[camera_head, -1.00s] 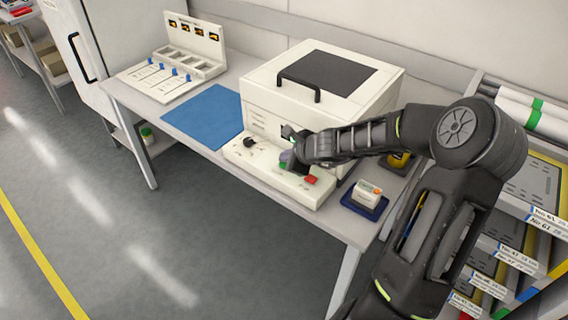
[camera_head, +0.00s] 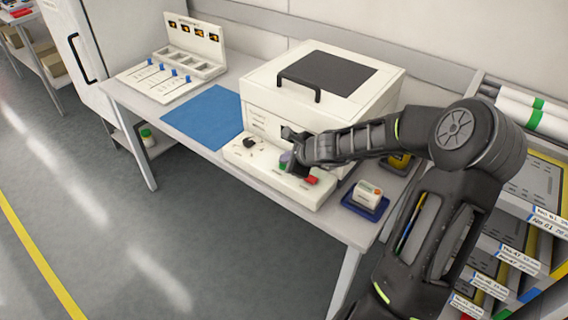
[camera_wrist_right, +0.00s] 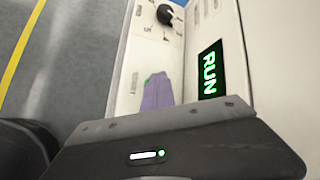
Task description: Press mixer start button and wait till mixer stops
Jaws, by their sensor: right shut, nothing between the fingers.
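The mixer (camera_head: 272,98) is a white box with a dark lid panel and a handle, standing on the bench. Its sloping front panel (camera_head: 262,168) carries a black knob (camera_head: 249,142), a green button (camera_head: 282,166) and a red button (camera_head: 311,180). My right gripper (camera_head: 286,158) is shut and empty, with purple fingertips at the green button. The fingertips also show in the right wrist view (camera_wrist_right: 157,92), with green beside them. I cannot tell whether they touch the button. The mixer's display (camera_wrist_right: 209,70) reads RUN in green. My left gripper is out of view.
A blue mat (camera_head: 205,117) lies left of the mixer. A white rack with blue-tipped parts (camera_head: 175,72) stands farther left. A small white device sits in a blue tray (camera_head: 352,205) at right. Labelled shelves (camera_head: 520,235) stand beyond my right arm.

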